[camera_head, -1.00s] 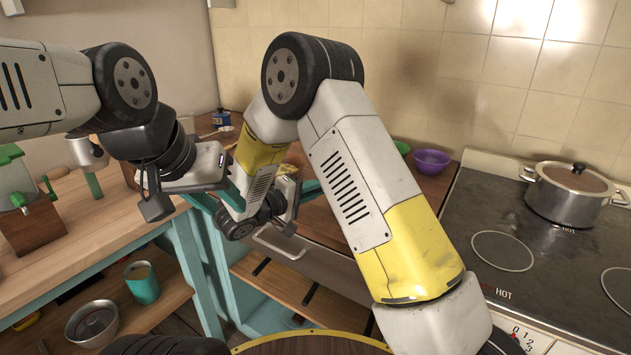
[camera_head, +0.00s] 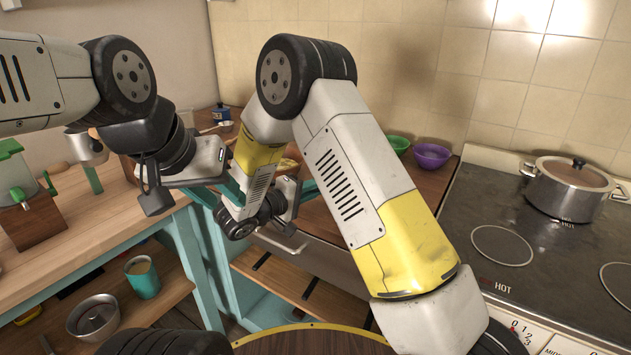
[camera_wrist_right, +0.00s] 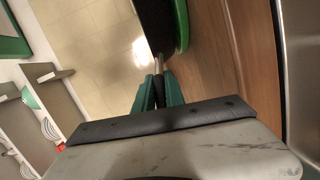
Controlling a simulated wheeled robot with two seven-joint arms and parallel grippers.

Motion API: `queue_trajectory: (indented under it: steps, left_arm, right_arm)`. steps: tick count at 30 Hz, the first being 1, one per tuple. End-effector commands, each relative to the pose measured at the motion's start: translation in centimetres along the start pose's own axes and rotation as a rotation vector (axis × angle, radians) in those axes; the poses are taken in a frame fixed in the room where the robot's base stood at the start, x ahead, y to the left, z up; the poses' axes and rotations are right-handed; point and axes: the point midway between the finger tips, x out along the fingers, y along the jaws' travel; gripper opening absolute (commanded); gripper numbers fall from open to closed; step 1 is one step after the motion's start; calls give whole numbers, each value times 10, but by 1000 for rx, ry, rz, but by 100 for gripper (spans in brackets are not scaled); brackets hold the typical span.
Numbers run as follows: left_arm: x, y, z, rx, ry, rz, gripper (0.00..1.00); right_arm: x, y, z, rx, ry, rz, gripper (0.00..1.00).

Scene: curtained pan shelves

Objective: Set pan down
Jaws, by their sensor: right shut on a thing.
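The pan (camera_wrist_right: 155,25) shows in the right wrist view as a dark body with a green edge, cut off by the top of the picture. My right gripper (camera_wrist_right: 158,90) is shut on its handle, with green fingers on both sides. The pan is close beside a wooden surface (camera_wrist_right: 225,50); I cannot tell whether they touch. In the head view my right gripper (camera_head: 306,189) is partly hidden by its own arm, and I cannot make out the pan there. My left gripper (camera_head: 232,188) is in front of the counter corner; its finger gap is unclear.
A lidded pot (camera_head: 568,192) stands on the dark stove (camera_head: 535,262) at right. Purple (camera_head: 432,156) and green (camera_head: 398,144) bowls sit at the back of the counter.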

Motion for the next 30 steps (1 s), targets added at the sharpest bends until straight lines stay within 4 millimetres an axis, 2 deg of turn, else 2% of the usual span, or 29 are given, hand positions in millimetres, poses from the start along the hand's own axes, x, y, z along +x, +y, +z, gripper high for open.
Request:
queue_trajectory:
  steps: [13, 14, 17, 30]
  left_arm:
    - [0, 0, 0, 0, 0, 0, 36]
    - [0, 0, 0, 0, 0, 0, 36]
    - [0, 0, 0, 0, 0, 0, 36]
    - [0, 0, 0, 0, 0, 0, 36]
  right_arm:
    - [1, -4, 0, -1, 0, 3, 0]
    - [1, -4, 0, -1, 0, 3, 20]
    - [1, -4, 0, 0, 0, 2, 40]
    - [0, -5, 0, 0, 0, -1, 38]
